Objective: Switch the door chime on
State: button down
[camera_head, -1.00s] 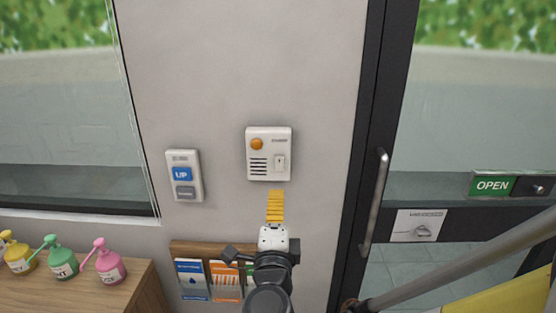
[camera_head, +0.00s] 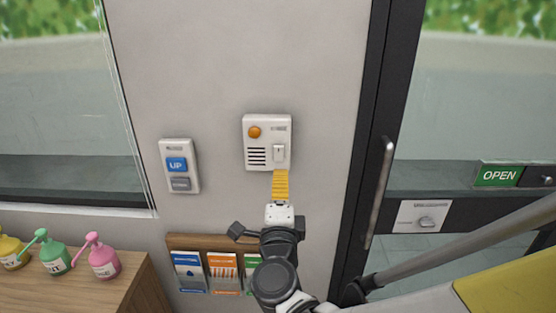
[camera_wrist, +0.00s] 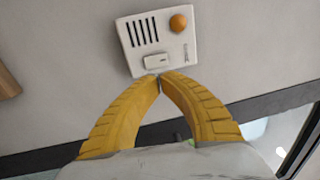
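The door chime (camera_head: 267,143) is a white box on the grey wall with an orange round lamp or button (camera_head: 254,132), dark speaker slots and a small white rocker switch (camera_head: 279,153). In the wrist view the chime (camera_wrist: 150,40) appears turned around, with its switch (camera_wrist: 158,61) just beyond my fingertips. My gripper (camera_head: 280,173) has yellow fingers with tips together and nothing between them. The tips are at the chime's lower edge, just below the switch. I cannot tell whether they touch it.
A panel with a blue UP button (camera_head: 177,165) is on the wall to the left. A leaflet rack (camera_head: 208,243) hangs below. A glass door with a metal handle (camera_head: 379,190) is to the right. Pump bottles (camera_head: 104,259) stand on a wooden counter at lower left.

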aim_at(281, 152)
jog(key=w, duration=0.5)
jog(key=w+r, duration=0.1)
jog(key=w, duration=0.2)
jog(key=shift+d+b, duration=0.15)
jog(key=shift+b, duration=0.25)
jog(key=shift+w, duration=0.15)
jog(key=shift+r, duration=0.1)
